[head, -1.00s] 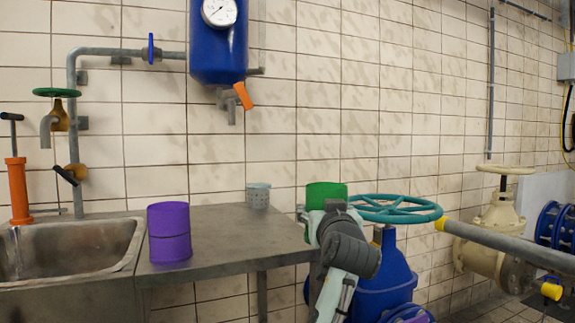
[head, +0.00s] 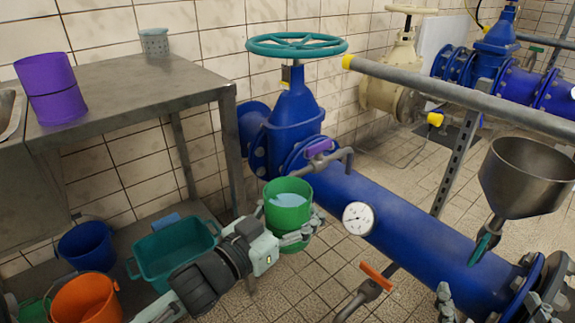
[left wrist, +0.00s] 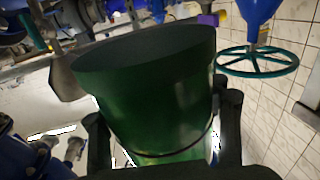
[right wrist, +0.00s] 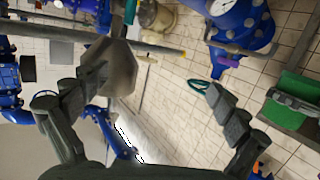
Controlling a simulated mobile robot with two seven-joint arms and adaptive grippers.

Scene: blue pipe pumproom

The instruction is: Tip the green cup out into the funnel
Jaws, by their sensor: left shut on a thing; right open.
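The green cup (head: 288,193) is upright, with pale liquid visible inside. My left gripper (head: 292,232) is shut on it and holds it in front of the blue pipe. The cup fills the middle of the left wrist view (left wrist: 150,85) and shows at the right of the right wrist view (right wrist: 288,112). The grey metal funnel (head: 528,182) stands at the right of the head view, well apart from the cup. Its spout points down to the pipe. My right gripper (head: 497,304) is open and empty, low and below the funnel, partly cut off by the frame edge.
A thick blue pipe (head: 400,218) with a gauge (head: 358,218) and a grey rail (head: 455,95) run between cup and funnel. A teal handwheel (head: 296,45) stands behind. A metal table (head: 135,85) holds a purple container (head: 52,88) and grey cup (head: 154,41). Buckets sit below.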

